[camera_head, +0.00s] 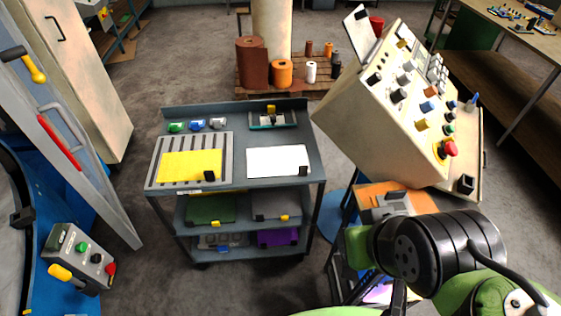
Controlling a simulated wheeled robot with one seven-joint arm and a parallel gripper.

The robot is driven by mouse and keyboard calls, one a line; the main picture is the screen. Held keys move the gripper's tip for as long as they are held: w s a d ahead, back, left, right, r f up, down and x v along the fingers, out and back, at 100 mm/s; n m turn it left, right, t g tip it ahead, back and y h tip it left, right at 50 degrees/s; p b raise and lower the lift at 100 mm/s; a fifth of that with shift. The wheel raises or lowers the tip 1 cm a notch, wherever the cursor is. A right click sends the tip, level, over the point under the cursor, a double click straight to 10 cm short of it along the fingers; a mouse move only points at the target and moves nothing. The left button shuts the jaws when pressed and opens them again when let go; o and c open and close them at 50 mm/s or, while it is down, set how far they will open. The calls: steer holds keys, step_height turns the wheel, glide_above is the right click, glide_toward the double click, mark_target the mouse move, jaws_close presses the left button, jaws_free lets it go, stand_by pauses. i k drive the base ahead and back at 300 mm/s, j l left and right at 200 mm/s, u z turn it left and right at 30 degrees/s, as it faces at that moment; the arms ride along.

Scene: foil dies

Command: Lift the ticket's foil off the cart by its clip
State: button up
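A grey cart (236,178) stands in the middle. On its top, a yellow foil sheet (190,164) lies on a slotted plate (162,181), with a black clip (209,176) at its front right. A white sheet (272,161) lies to the right, with a black clip (303,171) at its front right corner. Lower shelves hold a green sheet (210,207), a grey one (276,204) and a purple one (277,238); yellow clips show by the green and grey ones. I cannot tell which sheet is the ticket's. My arm is at the lower right; I see no gripper fingers.
Small green, blue and grey items (197,125) and a holder with a yellow knob (271,110) stand along the cart's back. A beige control console (385,130) is close on the right. Foil rolls (282,73) stand on a pallet behind. A control box (80,258) is at left.

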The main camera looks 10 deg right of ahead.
mark_target(279, 160)
steer(key=i+j+u, duration=0.4)
steer(key=i+u, duration=0.3)
steer(key=i+l+u, duration=0.3)
steer(key=j, duration=0.1)
